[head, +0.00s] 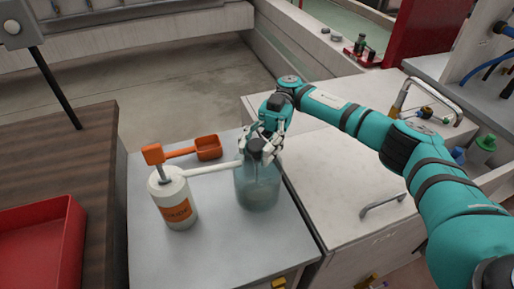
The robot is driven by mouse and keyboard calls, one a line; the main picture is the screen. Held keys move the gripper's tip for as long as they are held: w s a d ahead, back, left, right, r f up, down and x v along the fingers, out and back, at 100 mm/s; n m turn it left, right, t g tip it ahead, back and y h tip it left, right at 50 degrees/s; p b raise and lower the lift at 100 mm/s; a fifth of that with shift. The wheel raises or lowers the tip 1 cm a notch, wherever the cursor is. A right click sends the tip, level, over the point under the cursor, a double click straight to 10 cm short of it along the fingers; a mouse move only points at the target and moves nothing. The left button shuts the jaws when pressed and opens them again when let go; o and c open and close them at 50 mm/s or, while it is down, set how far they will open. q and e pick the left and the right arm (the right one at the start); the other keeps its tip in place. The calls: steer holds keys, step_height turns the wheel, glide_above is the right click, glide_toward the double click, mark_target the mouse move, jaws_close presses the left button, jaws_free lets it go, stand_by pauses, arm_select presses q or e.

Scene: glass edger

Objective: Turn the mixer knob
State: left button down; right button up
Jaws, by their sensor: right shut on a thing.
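The mixer looks like a bluish see-through jar (257,188) standing upright on the grey tabletop. Its dark knob (256,146) is on top and partly hidden by my fingers. My right gripper (258,143) reaches down from above and behind, its pale fingers around the dark knob. It appears shut on the knob. The exact finger contact is too small to tell. My left gripper is not in view.
A white bottle (174,200) with an orange label stands left of the jar; a white bar extends from its top towards my fingers. An orange scoop (208,148) lies behind it. A red tray (42,245) is far left. The front tabletop (245,245) is clear.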

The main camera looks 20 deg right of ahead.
mark_target(257, 144)
steer(key=shift+w+r, duration=0.1)
steer(key=shift+r, duration=0.15)
steer(key=o, duration=1.2)
steer(key=shift+f, duration=0.15)
steer(key=shift+r, duration=0.25)
step_height(257, 144, up, 10)
steer(key=shift+f, duration=0.2)
